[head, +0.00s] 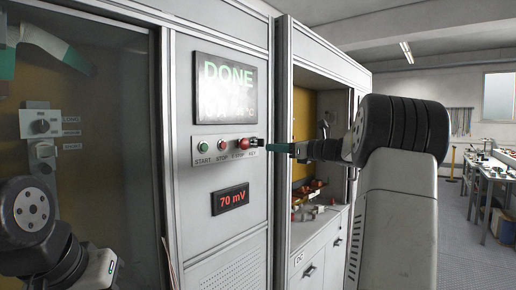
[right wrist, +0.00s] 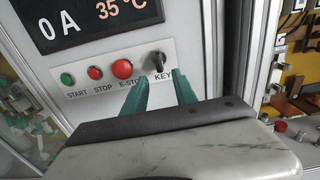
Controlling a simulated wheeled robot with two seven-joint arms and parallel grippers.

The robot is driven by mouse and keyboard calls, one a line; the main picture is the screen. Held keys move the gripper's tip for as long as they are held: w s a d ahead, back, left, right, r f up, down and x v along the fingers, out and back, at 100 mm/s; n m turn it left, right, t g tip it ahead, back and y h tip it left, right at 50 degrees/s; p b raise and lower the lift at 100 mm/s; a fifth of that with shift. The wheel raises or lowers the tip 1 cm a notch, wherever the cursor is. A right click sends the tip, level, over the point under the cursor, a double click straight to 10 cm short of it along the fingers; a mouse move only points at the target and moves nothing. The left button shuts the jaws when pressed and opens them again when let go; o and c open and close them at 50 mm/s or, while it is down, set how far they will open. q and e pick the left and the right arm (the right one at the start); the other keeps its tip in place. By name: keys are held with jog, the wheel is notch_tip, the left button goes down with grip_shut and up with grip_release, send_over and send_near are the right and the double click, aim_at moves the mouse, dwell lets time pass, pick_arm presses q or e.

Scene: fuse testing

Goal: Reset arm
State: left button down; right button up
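My right gripper (head: 270,148) reaches in from the right to the key end of the button panel (head: 230,149). In the right wrist view its two teal fingers (right wrist: 160,92) are apart and empty. The black key switch (right wrist: 158,61) stands just beyond the gap between the fingertips; I cannot tell whether they touch it. My right arm (head: 395,190) stretches across the right half of the head view. Black joints of my left arm (head: 30,212) show at the lower left, but its gripper is out of frame.
The screen (head: 225,88) reads DONE. Start (head: 203,147), stop (head: 222,144) and E-stop (head: 244,143) buttons sit left of the key. A display (head: 230,199) reads 70 mV. A glass door (head: 110,150) is at left. An open cabinet (head: 318,228) with small parts stands right.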

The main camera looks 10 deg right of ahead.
jog(key=s+a+f+n+g+h, duration=0.1)
jog(key=s+a+f+n+g, duration=0.25)
jog(key=s+a+n, duration=0.5)
jog(key=s+a+f+n+g+h, duration=0.1)
jog(key=s+a+f+n+g, duration=0.35)
jog(key=s, duration=0.65)
jog(key=s+f+n+h, duration=0.3)
jog(key=s+f+n, duration=0.3)
jog(key=s+n, duration=0.2)
jog(key=s+f+n+h, duration=0.3)
jog(key=s+f+n, duration=0.4)
jog(key=s, duration=0.3)
jog(key=shift+s+d+n+h, duration=0.25)
jog(key=shift+d+n+h, duration=0.05)
jog(key=shift+d+n, duration=0.1)
